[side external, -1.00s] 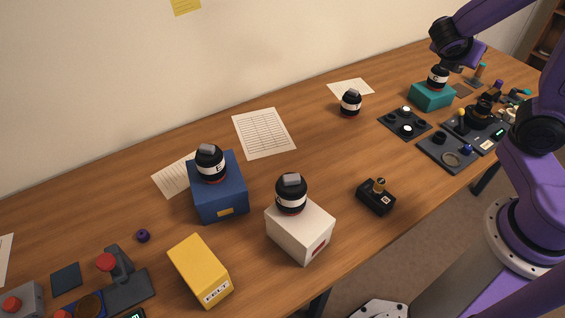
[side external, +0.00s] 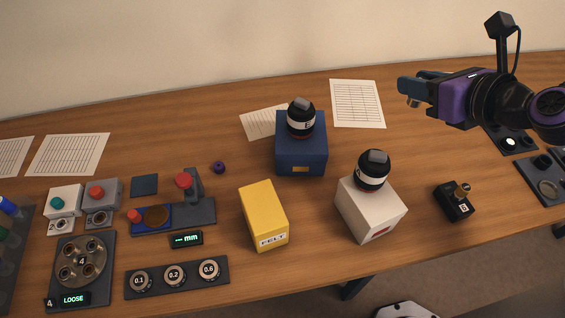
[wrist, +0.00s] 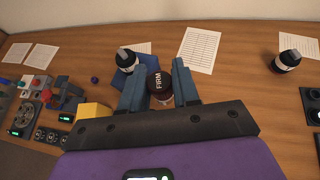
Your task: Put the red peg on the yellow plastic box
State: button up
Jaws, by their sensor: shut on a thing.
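My gripper (side external: 408,92) hangs at the upper right in the side view, above the table and to the right of the white box. In the wrist view my gripper's blue fingers (wrist: 160,88) are closed on a dark reddish round piece lettered FIRM, apparently the red peg (wrist: 160,82). In the side view the fingers mostly hide it, with a small tan bit below them. The yellow plastic box (side external: 263,212), labelled FELT, sits on the table left of the white box, with a bare top. Its corner shows in the wrist view (wrist: 92,110).
A blue box (side external: 300,158) and a white box (side external: 372,215) each carry a black lens. A small black unit (side external: 454,204) stands to the right. A red-knobbed stand (side external: 183,181) and several dials are left of the yellow box. A purple knob (side external: 218,167) lies behind it.

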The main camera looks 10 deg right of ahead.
jog(key=s+a+n+g+y, duration=0.3)
jog(key=s+a+n+y, duration=0.3)
jog(key=s+a, duration=0.55)
send_over(278, 203)
jog(key=shift+n, duration=0.3)
jog(key=f, duration=1.4)
jog(key=shift+s+d+f, duration=0.1)
jog(key=shift+d+f, duration=0.1)
jog(key=shift+f, duration=0.05)
jog(key=shift+a+f, duration=0.15)
jog(key=shift+f, duration=0.15)
jog(key=shift+a+f, duration=0.1)
jog(key=shift+f, duration=1.45)
jog(key=shift+f, duration=0.1)
jog(key=o, duration=1)
jog(key=shift+o, duration=0.2)
